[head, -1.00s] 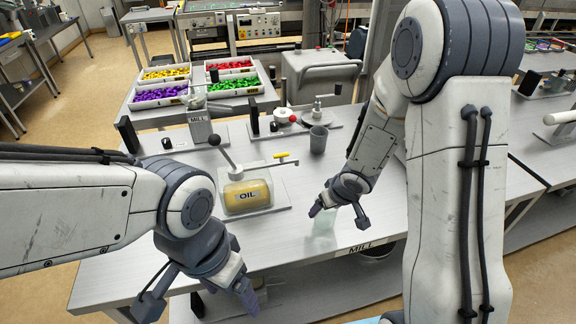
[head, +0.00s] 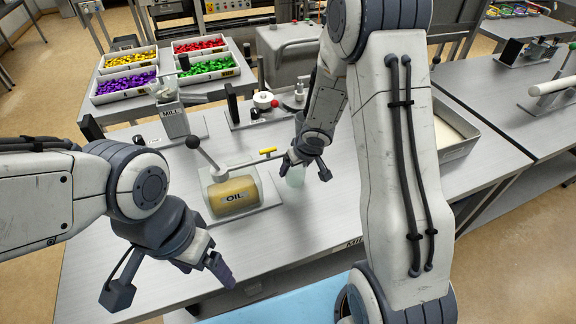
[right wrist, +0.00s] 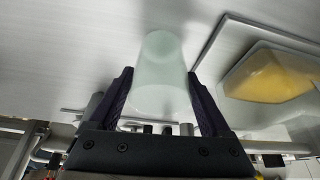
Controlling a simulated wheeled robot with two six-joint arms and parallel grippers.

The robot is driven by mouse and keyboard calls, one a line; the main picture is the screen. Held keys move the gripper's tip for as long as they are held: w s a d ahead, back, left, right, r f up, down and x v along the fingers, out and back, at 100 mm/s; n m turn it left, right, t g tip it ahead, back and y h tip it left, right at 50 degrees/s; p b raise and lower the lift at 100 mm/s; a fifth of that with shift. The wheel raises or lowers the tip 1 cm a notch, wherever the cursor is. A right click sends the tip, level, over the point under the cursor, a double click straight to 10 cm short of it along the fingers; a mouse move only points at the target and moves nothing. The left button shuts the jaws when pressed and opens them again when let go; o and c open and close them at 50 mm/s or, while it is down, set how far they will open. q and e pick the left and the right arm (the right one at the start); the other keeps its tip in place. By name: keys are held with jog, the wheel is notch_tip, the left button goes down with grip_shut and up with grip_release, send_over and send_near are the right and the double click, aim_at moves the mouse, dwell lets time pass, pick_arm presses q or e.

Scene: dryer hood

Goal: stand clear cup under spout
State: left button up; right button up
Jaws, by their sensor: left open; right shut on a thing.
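The clear cup (head: 296,178) is a pale, see-through tumbler. My right gripper (head: 305,170) is shut on it, with a finger on either side in the right wrist view (right wrist: 159,75). The cup is just right of the oil dispenser (head: 233,195), a glass tank of yellow oil with a black-knobbed lever. The dispenser's spout, with a yellow handle (head: 267,151), points toward the cup. I cannot tell whether the cup touches the table or is directly under the spout. My left gripper (head: 170,282) is open and empty, in front of the dispenser near the table's front edge.
A mill (head: 174,120) stands behind the dispenser. A red-knobbed device (head: 264,101) stands behind my right gripper. Trays of coloured pieces (head: 128,86) are at the back left. A grey bin (head: 455,130) is to the right. The table in front of the dispenser is clear.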

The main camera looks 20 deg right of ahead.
jog(key=shift+a+f, duration=0.2)
jog(key=shift+f, duration=0.1)
jog(key=shift+w+a, duration=0.2)
jog(key=shift+a, duration=0.25)
pick_arm(q)
jog(key=shift+s+f, duration=0.1)
jog(key=shift+f, duration=0.3)
pick_arm(e)
jog(key=o, duration=0.9)
jog(key=shift+f, duration=0.15)
jog(key=shift+o, duration=1.3)
pick_arm(q)
notch_tip(320, 180, up, 8)
jog(key=p, duration=0.8)
jog(key=shift+r, duration=0.15)
pick_arm(e)
jog(key=v, duration=1.2)
jog(key=shift+r, duration=0.25)
pick_arm(q)
jog(key=shift+a, duration=0.1)
pick_arm(e)
jog(key=shift+d+f, duration=0.1)
